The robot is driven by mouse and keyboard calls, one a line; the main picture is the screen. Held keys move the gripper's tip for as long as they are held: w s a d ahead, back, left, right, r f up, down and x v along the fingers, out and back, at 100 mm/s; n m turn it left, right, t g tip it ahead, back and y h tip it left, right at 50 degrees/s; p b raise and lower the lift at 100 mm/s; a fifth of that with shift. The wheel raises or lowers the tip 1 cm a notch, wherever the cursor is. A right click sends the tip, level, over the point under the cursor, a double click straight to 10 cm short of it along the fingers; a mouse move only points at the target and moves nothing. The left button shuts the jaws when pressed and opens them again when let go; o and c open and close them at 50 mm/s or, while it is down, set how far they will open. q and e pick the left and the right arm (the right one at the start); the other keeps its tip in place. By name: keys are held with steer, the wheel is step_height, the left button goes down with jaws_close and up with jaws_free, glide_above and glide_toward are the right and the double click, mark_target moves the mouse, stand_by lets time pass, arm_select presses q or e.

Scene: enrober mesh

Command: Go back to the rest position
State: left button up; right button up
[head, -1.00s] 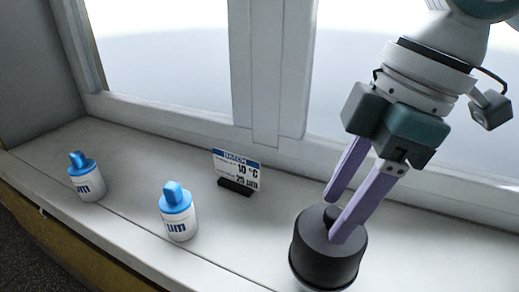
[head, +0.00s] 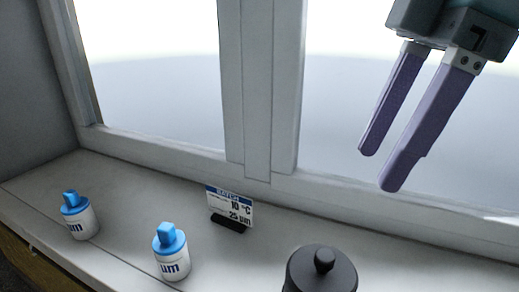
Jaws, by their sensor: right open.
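My right gripper (head: 380,170) is open and empty at the upper right of the head view, its two purple fingers pointing down in front of the window. It is above and apart from a dark grey round container with a knobbed lid (head: 320,271), which stands on the sill at the bottom edge, its lower part cut off. My left gripper is not in view.
Two white bottles with blue caps, one at the far left (head: 80,217) and one nearer the middle (head: 171,255), stand on the white windowsill (head: 125,212). A small batch sign (head: 229,207) stands near the window frame (head: 259,90).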

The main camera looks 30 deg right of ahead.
steer(key=shift+r, duration=0.15)
stand_by(0.3)
steer(key=s+a+f+m+t+y+p, duration=0.1)
steer(key=s+a+f+m+t+p, duration=0.1)
steer(key=a+f+p, duration=0.4)
steer(key=s+d+f+m+h+p, duration=0.1)
steer(key=s+d+f+m+h, duration=0.15)
steer(key=s+f+m, duration=0.45)
step_height(320, 180, up, 40)
steer(key=s+h+p, duration=0.1)
steer(key=p, duration=3.7)
steer(key=shift+s+m, duration=0.4)
